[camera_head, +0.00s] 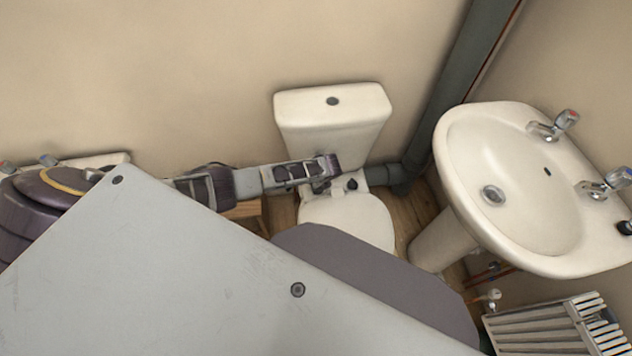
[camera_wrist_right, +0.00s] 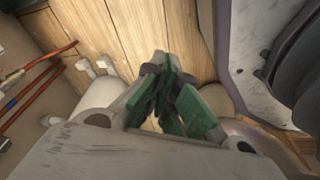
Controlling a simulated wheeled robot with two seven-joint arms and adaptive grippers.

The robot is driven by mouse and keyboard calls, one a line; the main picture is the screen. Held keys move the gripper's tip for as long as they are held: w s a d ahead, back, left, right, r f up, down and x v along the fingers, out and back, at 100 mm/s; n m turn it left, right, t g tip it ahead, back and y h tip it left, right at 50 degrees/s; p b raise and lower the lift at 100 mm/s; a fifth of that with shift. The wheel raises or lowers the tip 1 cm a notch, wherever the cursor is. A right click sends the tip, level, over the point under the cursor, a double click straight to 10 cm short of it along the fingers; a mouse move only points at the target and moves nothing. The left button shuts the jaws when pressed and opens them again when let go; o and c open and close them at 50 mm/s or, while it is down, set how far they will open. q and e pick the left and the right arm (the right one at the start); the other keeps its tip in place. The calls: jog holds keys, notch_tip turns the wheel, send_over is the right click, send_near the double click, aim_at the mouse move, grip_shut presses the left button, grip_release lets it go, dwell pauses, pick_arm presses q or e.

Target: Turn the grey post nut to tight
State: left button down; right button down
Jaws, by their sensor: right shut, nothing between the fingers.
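I cannot pick out the grey post nut in either view; it may be hidden or too small. In the right wrist view, my right gripper (camera_wrist_right: 168,72) has its green-padded fingers together, with nothing between them. It hangs above the wooden floor, with the copper pipes apart from it on the left. In the head view the right gripper is hidden. My left arm reaches in from the left across the front of the toilet. Its end, my left gripper (camera_head: 322,186), is dark and small by the toilet, and its fingers are not clear.
The white toilet (camera_head: 333,115) stands at the back wall, with a thick grey pipe (camera_head: 455,85) beside it. The white basin (camera_head: 520,190) is on the right, above a slatted radiator (camera_head: 540,325). Copper pipes (camera_wrist_right: 38,92) run low at the left of the wrist view. Bare floor (camera_wrist_right: 115,35) shows ahead.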

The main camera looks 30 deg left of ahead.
pick_arm(q)
jog(key=shift+f+m+t+h+p, duration=0.1)
jog(key=shift+m+t+h+p, duration=0.25)
jog(key=shift+m+p, duration=0.55)
jog(key=shift+d+m+t, duration=0.1)
jog(key=shift+m+t, duration=0.15)
jog(key=shift+m, duration=0.95)
pick_arm(e)
jog(key=shift+s+d+f, duration=0.7)
jog(key=shift+s+f, duration=0.05)
jog(key=shift+s, duration=0.25)
jog(key=shift+s+d+f, duration=0.7)
jog(key=shift+s+f, duration=0.05)
jog(key=shift+s, duration=0.25)
pick_arm(q)
jog(key=c, duration=1.2)
grip_release()
jog(key=shift+w, duration=0.1)
pick_arm(e)
jog(key=shift+s, duration=0.1)
